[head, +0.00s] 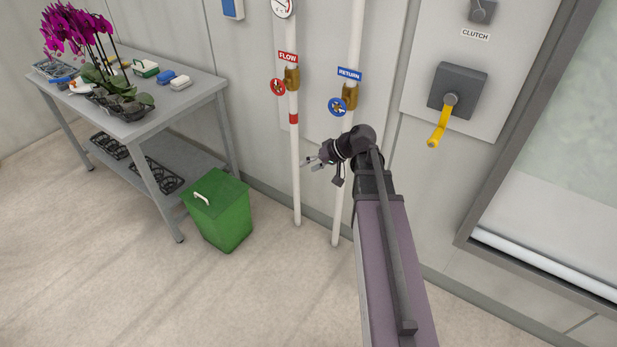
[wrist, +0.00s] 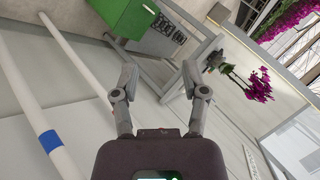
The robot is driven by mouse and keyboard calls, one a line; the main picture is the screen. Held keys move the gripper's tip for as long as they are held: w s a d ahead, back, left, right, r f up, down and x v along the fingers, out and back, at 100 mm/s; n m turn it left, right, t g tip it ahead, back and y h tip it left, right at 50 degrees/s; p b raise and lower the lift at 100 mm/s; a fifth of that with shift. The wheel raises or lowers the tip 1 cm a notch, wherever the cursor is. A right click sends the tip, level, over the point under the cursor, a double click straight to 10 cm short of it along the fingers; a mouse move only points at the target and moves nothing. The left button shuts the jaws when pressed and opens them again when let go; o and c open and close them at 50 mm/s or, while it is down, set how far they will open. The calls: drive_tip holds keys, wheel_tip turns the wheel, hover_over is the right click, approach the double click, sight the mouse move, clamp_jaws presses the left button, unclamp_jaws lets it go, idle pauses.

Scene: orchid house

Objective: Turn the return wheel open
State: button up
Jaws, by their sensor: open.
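The return wheel (head: 338,106) is a small blue handwheel on a brass valve (head: 350,95) on the right white pipe, under the blue RETURN label (head: 349,74). My gripper (head: 308,162) is in front of the pipes, below the wheel and to its left, apart from it. It points left in the head view. In the wrist view my gripper (wrist: 158,76) has its two fingers spread wide with nothing between them. The wheel does not show in the wrist view; a pipe with a blue band (wrist: 50,141) passes at the left there.
The red flow wheel (head: 278,87) is on the left pipe, close beside the return wheel. A lidded green bin (head: 219,212) stands on the floor near a metal bench (head: 196,95) with orchids. A yellow crank handle (head: 439,125) sticks out from the wall panel at right.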

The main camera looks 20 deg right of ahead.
drive_tip(key=shift+s+a+f+n+g+h+p, duration=0.15)
drive_tip(key=shift+s+a+n, duration=0.2)
drive_tip(key=shift+s+n, duration=0.35)
drive_tip(key=shift+s+a+f+n+g+h+p, duration=0.15)
drive_tip(key=shift+s+a+n, duration=0.3)
drive_tip(key=shift+n, duration=0.45)
drive_tip(key=shift+s+a+f+n+g+h+p, duration=0.1)
drive_tip(key=shift+s+a+f+n+g+h, duration=0.15)
drive_tip(key=shift+s+n, duration=0.45)
drive_tip(key=shift+w, duration=0.15)
drive_tip(key=shift+a+r, duration=0.1)
drive_tip(key=s+a+r+m+g+h+p, duration=0.1)
drive_tip(key=s+a+m+g+h+p, duration=0.1)
drive_tip(key=s, duration=0.3)
drive_tip(key=s+a+r+m+g+h+p, duration=0.1)
drive_tip(key=s+a+m+h+p, duration=0.1)
drive_tip(key=s+h+p, duration=0.3)
drive_tip(key=shift+s+a+r+g, duration=0.3)
drive_tip(key=shift+s+r+g, duration=0.1)
drive_tip(key=shift+s, duration=0.25)
